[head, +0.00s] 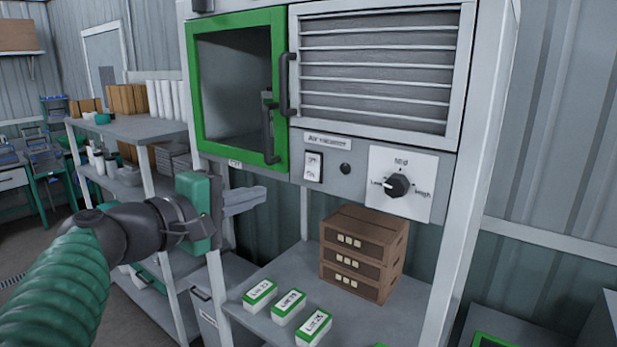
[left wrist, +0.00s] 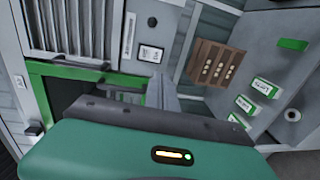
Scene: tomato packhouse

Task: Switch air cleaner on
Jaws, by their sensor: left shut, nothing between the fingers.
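The air cleaner's control panel (head: 268,172) sits under a green-framed window and a louvred grille. On it, below a label reading "Air cleaner", is a white rocker switch (head: 313,167); it also shows in the left wrist view (left wrist: 151,54). Its position is too small to tell. Right of it are a small dark round part (head: 345,169) and a black knob (head: 397,185) marked Low, Mid and High. My left gripper (head: 262,198) is shut and empty, left of and below the switch, apart from it. My right gripper is not in view.
The green-framed door (head: 281,100) with black handles is above my left gripper. Below stand a brown drawer box (head: 364,249) and several green-topped white boxes (head: 288,306) on a grey shelf. A loaded rack (head: 140,129) stands at the left.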

